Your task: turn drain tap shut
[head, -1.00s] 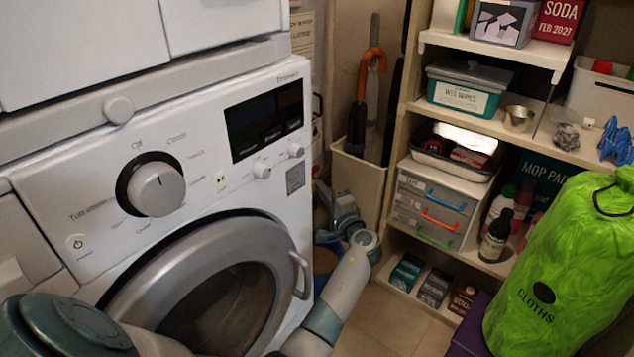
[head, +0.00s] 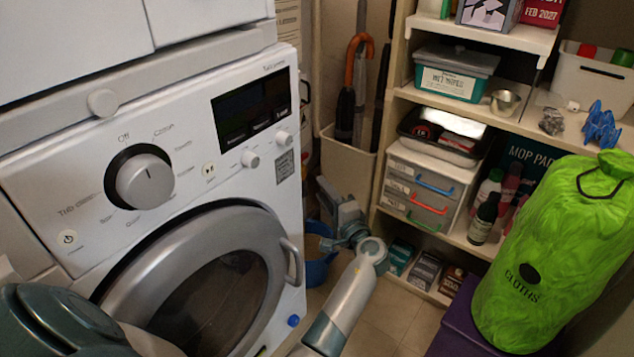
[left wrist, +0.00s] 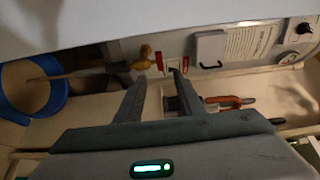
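In the left wrist view a yellow tap-like fitting (left wrist: 145,57) sits low by the wall panel, with a grey pipe running left toward a blue bucket (left wrist: 32,90). I take it for the drain tap; how far it is turned is too small to tell. My left gripper (left wrist: 158,78) is open and empty, its fingers pointing toward the panel, with the fitting just beyond the left fingertip, apparently apart. In the head view my left gripper (head: 328,212) is right of the washing machine (head: 75,195), above the bucket (head: 318,265); the fitting is hidden there. My right gripper is out of view.
A shelf unit (head: 392,120) with boxes and bottles stands right. A green cloths bag (head: 545,265) rests on a purple box (head: 462,325). An umbrella holder (head: 345,160) stands behind my gripper; its orange handle (left wrist: 225,100) shows in the wrist view. Floor (head: 400,320) is clear between.

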